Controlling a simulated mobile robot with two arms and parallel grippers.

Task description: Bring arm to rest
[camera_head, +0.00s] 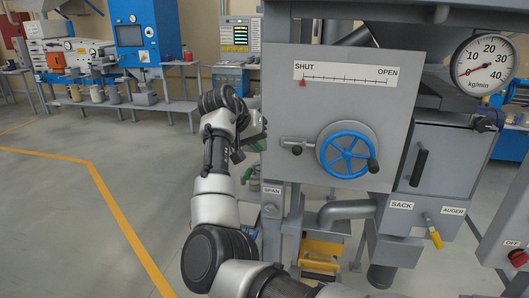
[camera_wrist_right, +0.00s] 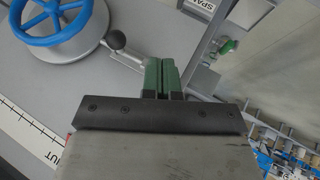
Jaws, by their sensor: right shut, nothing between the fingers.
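My right arm rises from the bottom of the head view, bent upward, with its wrist in front of the left edge of the grey machine panel (camera_head: 345,225). My right gripper (camera_wrist_right: 159,72) shows in the wrist view with its two green fingers together and nothing between them. In the head view the gripper is mostly hidden behind the wrist. Beside the fingertips in the wrist view is a small lever with a dark ball knob (camera_wrist_right: 116,39); I cannot tell whether they touch. This knob also shows in the head view (camera_head: 297,149). My left gripper is not in view.
A blue handwheel (camera_head: 348,152) sits on the panel below a SHUT–OPEN scale (camera_head: 345,75), its red pointer at SHUT. A kg/min dial (camera_head: 484,65) and a yellow-handled SACK/AUGER lever (camera_head: 433,232) are on the right. The floor (camera_head: 60,220) left of the arm is clear.

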